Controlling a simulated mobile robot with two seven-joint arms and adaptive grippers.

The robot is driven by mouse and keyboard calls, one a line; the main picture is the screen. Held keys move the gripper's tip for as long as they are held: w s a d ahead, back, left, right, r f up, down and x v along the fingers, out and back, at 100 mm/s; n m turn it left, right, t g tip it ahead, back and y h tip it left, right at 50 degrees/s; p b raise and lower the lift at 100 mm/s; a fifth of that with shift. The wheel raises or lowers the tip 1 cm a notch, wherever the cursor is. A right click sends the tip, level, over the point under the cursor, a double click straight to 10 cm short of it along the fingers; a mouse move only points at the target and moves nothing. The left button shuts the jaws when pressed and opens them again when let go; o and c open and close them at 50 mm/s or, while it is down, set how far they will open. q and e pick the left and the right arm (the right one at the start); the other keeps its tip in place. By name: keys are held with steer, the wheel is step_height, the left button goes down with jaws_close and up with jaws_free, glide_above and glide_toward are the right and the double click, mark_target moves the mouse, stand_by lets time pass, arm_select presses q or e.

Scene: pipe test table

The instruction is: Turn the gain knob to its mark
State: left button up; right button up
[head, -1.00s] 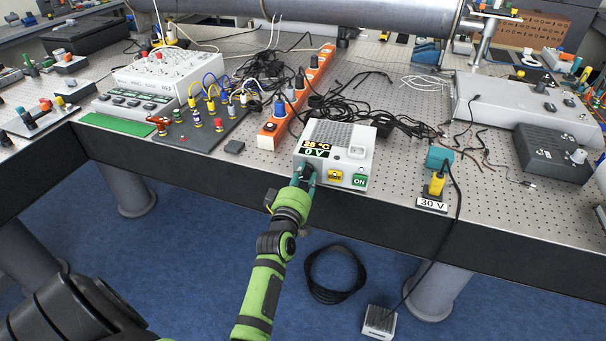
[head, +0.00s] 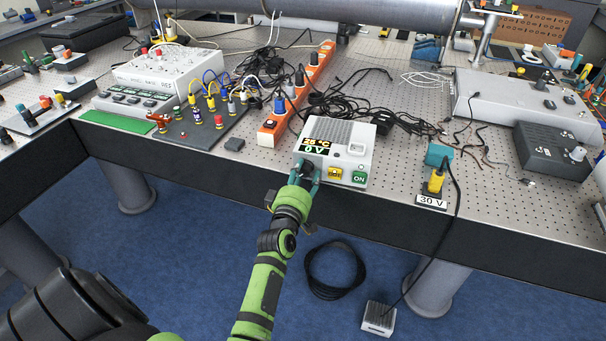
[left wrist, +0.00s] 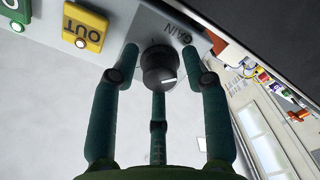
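The white instrument box (head: 334,135) stands at the table's front edge, its display reading 25 °C and 0 V. The black gain knob (left wrist: 158,66) is on its front face beside the word GAIN. In the left wrist view its white pointer line points right and slightly up; I cannot make out a mark. My left gripper (head: 305,175) is in front of the knob, its teal fingers spread around it. In the left wrist view, gaps show between the side fingertips and the knob. The third finger lies below the knob, and I cannot tell whether it touches. My right gripper is not in view.
The yellow OUT button (head: 335,174) and green ON button (head: 359,177) sit right of the knob. An orange power strip (head: 297,95) and black cables lie behind the box.

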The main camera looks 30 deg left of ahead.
arm_select(q)
steer(key=shift+r, duration=0.1)
steer(key=shift+s, duration=0.1)
steer(key=v, duration=0.7)
steer(key=shift+s, duration=0.15)
stand_by(0.4)
